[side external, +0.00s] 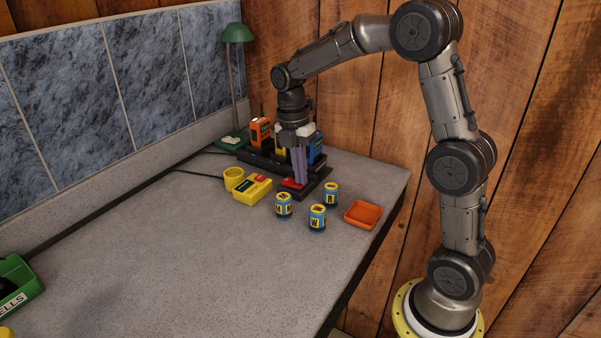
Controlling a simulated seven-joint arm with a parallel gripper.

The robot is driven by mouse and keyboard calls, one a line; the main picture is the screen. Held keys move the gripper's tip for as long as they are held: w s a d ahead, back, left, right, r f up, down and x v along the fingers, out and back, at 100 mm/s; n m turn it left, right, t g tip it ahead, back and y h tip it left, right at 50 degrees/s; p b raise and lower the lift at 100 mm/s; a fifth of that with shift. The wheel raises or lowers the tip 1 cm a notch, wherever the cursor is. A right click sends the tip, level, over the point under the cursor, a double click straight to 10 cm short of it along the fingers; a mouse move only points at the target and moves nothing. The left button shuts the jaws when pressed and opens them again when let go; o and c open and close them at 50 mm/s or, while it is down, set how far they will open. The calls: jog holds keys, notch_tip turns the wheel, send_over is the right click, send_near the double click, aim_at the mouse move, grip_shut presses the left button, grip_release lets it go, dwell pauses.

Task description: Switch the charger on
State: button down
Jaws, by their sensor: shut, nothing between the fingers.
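The charger (256,161) is a long black base at the back of the worktop, by the wooden wall. An orange handheld radio (260,132) and a blue one (316,150) stand in it, with a yellow one (280,154) partly hidden between them. A red switch-like part (290,184) lies on the charger's black front section. My gripper (301,183) points down with its purple fingers shut and empty. Its tips are at the red part; I cannot tell whether they touch it. The fingers hide part of it, and its on or off position is unclear.
Several blue-and-yellow cells (317,218) stand in front of the charger, near an orange tray (362,214). A yellow box (252,189) and yellow cup (234,179) are left of it. A green lamp (236,138) stands behind. The worktop's front left is mostly clear.

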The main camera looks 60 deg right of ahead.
jog(key=shift+f, duration=0.1)
jog(key=shift+s+f, duration=0.15)
jog(key=shift+f, duration=0.15)
dwell(0.4)
jog(key=shift+w+r, duration=0.4)
jog(key=shift+w, duration=0.35)
notch_tip(320, 180, up, 14)
jog(key=s, duration=0.1)
jog(key=shift+s, duration=0.35)
